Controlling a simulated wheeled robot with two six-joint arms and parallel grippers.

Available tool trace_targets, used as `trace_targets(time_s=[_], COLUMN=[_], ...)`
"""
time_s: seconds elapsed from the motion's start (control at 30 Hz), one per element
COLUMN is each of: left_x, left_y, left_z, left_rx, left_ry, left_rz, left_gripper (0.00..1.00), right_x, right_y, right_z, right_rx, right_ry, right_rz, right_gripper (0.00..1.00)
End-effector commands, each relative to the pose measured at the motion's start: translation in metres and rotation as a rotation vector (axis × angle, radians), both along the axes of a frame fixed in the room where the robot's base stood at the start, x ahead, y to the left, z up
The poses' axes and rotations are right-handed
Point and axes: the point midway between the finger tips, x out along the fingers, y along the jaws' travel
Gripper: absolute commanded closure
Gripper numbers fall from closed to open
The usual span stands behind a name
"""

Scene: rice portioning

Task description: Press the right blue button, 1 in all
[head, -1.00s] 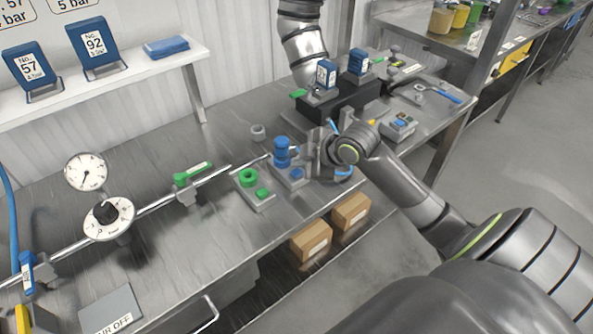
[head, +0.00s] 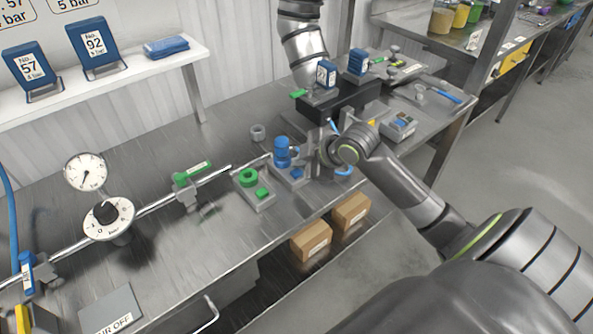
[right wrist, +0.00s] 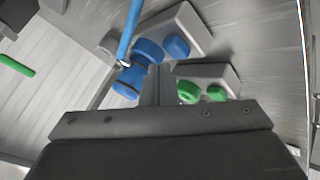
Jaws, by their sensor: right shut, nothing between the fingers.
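The blue button (head: 297,173) sits on a grey base in front of a taller blue knob-like part (head: 282,152). In the right wrist view the blue button (right wrist: 176,47) stands right of the blue part (right wrist: 140,65), on the light grey base. My right gripper (right wrist: 157,85) is shut and empty. Its fingers appear close beside the blue part and below the blue button in that view; contact cannot be told. In the head view my right gripper (head: 318,158) is right of the blue part, partly hidden by its own wrist. My left gripper is not in view.
A second base with a green ring (head: 248,177) and a green button (head: 262,193) stands left of the blue one. A black block (head: 345,105) lies behind. Cardboard boxes (head: 312,240) sit below the bench edge. A rail with a green-handled valve (head: 192,174) runs left.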

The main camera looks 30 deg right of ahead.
Motion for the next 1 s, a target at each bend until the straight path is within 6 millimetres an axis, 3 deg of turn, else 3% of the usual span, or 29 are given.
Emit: trace_targets(time_s=[1.0], left_x=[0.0], left_y=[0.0], left_z=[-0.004], left_rx=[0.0], left_ry=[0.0], left_rz=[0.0], left_gripper=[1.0], right_x=[0.0], right_y=[0.0], right_z=[-0.013], right_rx=[0.0], right_ry=[0.001], right_rz=[0.001], right_gripper=[1.0])
